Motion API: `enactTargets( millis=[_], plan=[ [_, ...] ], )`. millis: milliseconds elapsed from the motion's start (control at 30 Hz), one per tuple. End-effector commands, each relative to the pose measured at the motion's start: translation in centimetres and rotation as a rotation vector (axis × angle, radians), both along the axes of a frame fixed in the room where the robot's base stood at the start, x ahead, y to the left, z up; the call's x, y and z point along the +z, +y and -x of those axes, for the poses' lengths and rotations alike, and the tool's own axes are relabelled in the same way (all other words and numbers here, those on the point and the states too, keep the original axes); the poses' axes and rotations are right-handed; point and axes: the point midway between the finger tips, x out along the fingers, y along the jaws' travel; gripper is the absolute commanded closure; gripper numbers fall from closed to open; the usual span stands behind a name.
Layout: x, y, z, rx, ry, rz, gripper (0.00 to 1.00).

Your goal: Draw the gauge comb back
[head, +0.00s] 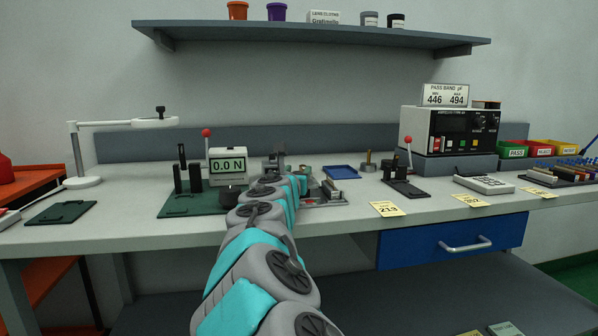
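My grey and teal arm reaches from the bottom of the head view over the bench to a small metal fixture (329,201) at the middle. The fixture's grey plate and some small upright parts show just right of my arm's far end. A grey metal block (274,163) stands behind the arm. I cannot pick out the gauge comb for sure; it is small or hidden by my arm. My gripper is hidden behind my own arm links, so its fingers and any contact with the fixture do not show.
On the bench (350,220), a force gauge reading 0.0 N (228,164) stands left on a green plate (178,208). A blue tray (341,172), a red-knobbed lever stand (405,187) and a meter (448,133) are to the right. A lamp (85,160) stands far left. A shelf (310,34) hangs above.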

Motion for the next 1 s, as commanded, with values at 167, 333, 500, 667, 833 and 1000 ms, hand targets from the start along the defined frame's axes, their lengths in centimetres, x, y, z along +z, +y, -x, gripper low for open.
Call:
enactTargets(
  millis=[167,333,500,667,833,1000],
  plan=[
    [0.0,-0.1,0.0,-0.002,0.0,0.0,0.38],
    [0.0,-0.1,0.0,-0.002,0.0,0.0,0.38],
    [0.0,0.1,1.1,-0.002,0.0,0.002,0.38],
    [0.2,0.4,3.4,0.0,-0.003,0.001,0.38],
    [0.2,0.7,5.9,0.0,-0.002,0.0,0.38],
    [0.1,0.8,7.4,-0.002,-0.001,0.0,0.38]
  ],
)
